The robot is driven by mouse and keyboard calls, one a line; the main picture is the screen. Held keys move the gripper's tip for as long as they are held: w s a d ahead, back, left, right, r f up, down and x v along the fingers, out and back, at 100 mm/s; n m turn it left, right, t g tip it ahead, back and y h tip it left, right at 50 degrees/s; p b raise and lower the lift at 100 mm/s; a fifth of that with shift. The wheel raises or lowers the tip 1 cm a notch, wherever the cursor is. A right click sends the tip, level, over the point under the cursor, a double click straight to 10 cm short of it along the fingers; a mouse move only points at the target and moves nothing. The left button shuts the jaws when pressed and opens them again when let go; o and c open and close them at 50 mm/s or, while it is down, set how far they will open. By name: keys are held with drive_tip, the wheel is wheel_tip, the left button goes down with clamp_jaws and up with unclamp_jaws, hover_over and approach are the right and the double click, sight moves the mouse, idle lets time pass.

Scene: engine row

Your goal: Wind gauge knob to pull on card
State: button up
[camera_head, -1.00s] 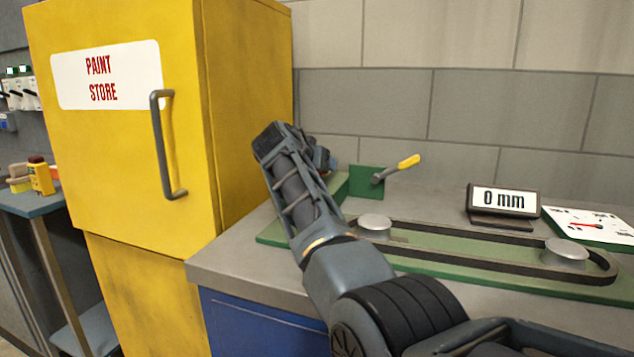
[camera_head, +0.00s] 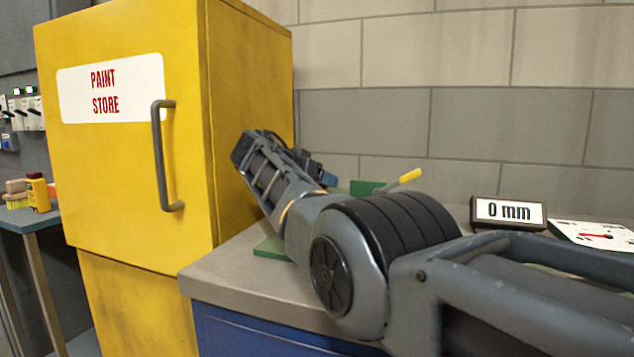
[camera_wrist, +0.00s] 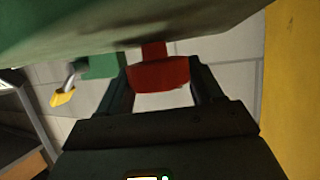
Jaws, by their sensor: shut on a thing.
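In the wrist view a red knob (camera_wrist: 158,76) sits on a short red stem against a green body. My gripper (camera_wrist: 160,80) has a dark finger on each side of it and is shut on the knob. In the head view my own arm hides the knob and the fingers. A small display (camera_head: 509,212) on the bench reads 0 mm. Beside it a white card (camera_head: 596,235) with a red pointer or mark shows partly; its print is too small to read.
A yellow-handled lever (camera_head: 404,179) stands by a green block (camera_head: 367,187), close to my wrist. The yellow paint store cabinet (camera_head: 185,60) is left of my arm. A tiled wall (camera_head: 460,60) stands behind the grey bench (camera_head: 225,270).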

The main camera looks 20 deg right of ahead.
drive_tip(key=shift+f, duration=0.1)
idle(0.3)
drive_tip(key=o, duration=1)
drive_tip(key=shift+c, duration=0.2)
drive_tip(key=shift+p+v, duration=0.45)
drive_tip(key=shift+v, duration=3.4)
